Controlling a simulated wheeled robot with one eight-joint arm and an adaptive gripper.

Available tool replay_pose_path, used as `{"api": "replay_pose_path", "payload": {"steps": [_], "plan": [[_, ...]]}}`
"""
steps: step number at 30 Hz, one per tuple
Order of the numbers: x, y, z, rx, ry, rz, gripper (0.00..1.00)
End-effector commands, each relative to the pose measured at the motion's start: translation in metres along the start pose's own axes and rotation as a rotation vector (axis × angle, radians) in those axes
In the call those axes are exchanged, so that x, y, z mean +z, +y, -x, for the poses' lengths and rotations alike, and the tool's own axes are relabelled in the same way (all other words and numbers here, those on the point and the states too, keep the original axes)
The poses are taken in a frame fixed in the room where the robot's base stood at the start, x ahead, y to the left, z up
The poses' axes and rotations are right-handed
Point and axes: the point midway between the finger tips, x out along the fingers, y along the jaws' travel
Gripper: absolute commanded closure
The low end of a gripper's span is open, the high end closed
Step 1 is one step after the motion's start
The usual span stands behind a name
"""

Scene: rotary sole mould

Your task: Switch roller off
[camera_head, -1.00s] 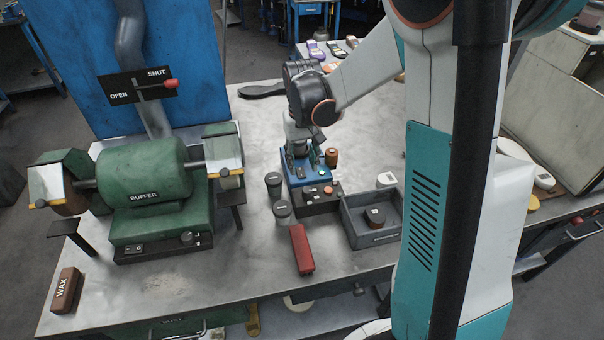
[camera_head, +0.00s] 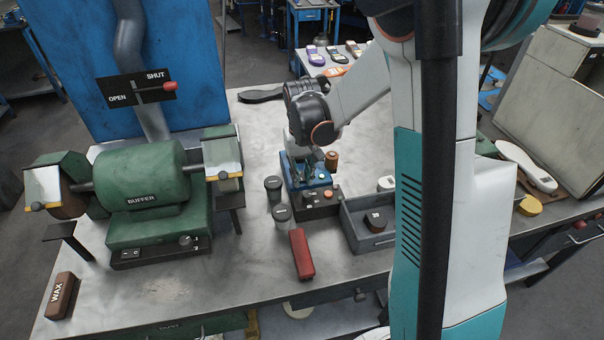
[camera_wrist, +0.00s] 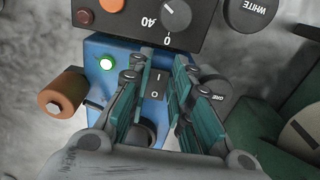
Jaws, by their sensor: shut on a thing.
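The blue machine (camera_head: 318,180) stands mid-table with a black control box (camera_head: 322,208) at its front. In the wrist view, a black rocker switch (camera_wrist: 156,84) marked I and O is set in the blue housing (camera_wrist: 102,48). A green lamp (camera_wrist: 107,63) beside it looks lit. My gripper (camera_wrist: 165,62) is over the housing, its teal-padded fingers on either side of the switch and closed on it. Exact contact is hard to see. In the head view my gripper (camera_head: 307,168) points down at the machine and hides part of its top.
A grey tray (camera_head: 366,232) lies right of the machine. The green buffer (camera_head: 150,195) fills the left. Bare tabletop shows at front left.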

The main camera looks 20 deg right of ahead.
Motion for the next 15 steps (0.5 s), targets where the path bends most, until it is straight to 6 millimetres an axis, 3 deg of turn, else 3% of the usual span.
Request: {"api": "replay_pose_path", "payload": {"steps": [15], "plan": [[-0.0083, -0.0004, 0.0029, -0.001, -0.254, 0.001, 1.0]]}}
